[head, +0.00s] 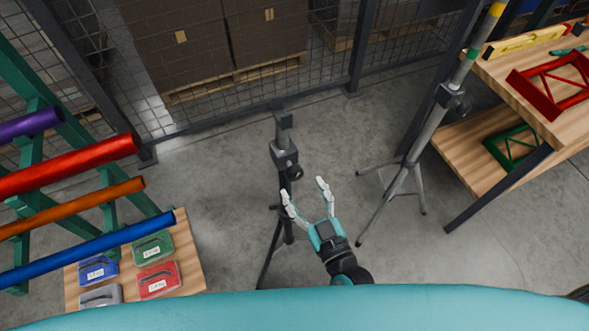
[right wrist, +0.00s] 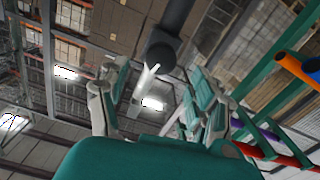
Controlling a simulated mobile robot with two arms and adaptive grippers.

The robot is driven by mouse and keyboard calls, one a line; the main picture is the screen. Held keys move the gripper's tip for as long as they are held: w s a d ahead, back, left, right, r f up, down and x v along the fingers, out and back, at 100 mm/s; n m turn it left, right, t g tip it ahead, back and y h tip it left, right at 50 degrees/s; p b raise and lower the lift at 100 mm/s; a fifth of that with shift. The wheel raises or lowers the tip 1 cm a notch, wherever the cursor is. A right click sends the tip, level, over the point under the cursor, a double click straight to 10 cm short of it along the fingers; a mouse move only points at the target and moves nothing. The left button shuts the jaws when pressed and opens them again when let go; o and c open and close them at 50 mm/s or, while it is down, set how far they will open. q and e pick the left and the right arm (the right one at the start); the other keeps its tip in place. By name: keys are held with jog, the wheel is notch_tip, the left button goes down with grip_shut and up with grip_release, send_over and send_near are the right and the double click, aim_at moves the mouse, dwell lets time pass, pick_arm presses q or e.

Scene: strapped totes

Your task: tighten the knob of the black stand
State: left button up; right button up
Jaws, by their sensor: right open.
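The black stand (head: 283,155) stands upright on the floor near the middle of the head view, its lower legs partly hidden behind my arm and body. Its dark round knob (head: 295,172) sticks out from the clamp toward me. In the right wrist view the knob (right wrist: 160,54) shows at the upper middle, on the dark post of the stand. My right gripper (head: 304,188) is open and empty, its fingers pointing at the knob from the near side. In the right wrist view its fingers (right wrist: 157,75) stand either side, below the knob; contact cannot be told. My left gripper is out of view.
A grey stand (head: 430,130) with spread legs is to the right. A workbench (head: 530,80) with red and green frames stands at the far right. A rack of coloured tubes (head: 70,165) and a board with several cases (head: 185,255) are left. Wire fencing closes the back.

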aim_at(296, 177)
jog(key=x, duration=0.6)
jog(key=shift+c, duration=0.5)
jog(key=c, duration=1.1)
